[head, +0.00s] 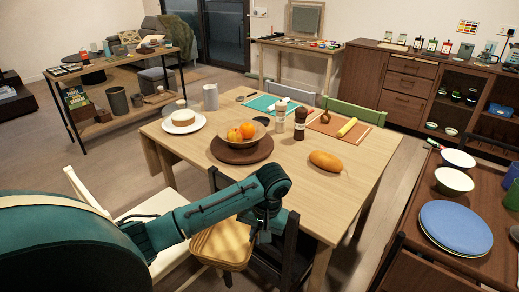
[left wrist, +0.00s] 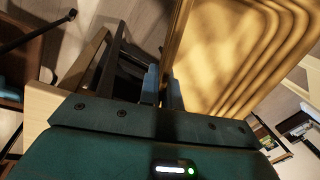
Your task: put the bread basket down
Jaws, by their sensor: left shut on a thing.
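The bread basket (head: 222,246) is a tan, rounded-square thing in front of the table's near edge. It appears held off the table, beside a dark chair. In the left wrist view the basket (left wrist: 235,50) fills the upper right, with ridged, stepped walls. My left gripper (head: 264,236) is at the basket's right side in the head view. Its fingers (left wrist: 163,88) are shut on the basket's edge, though the exact contact is dark. The wooden table (head: 285,185) stands just beyond. My right gripper is not in view.
On the table are a fruit bowl (head: 240,139) on a round brown mat (head: 223,153), an oval brown loaf-like thing (head: 325,161), two mills and a cake plate (head: 170,127). A dark chair (head: 295,250) and white chair (head: 140,215) stand at the near side. The table's front middle is clear.

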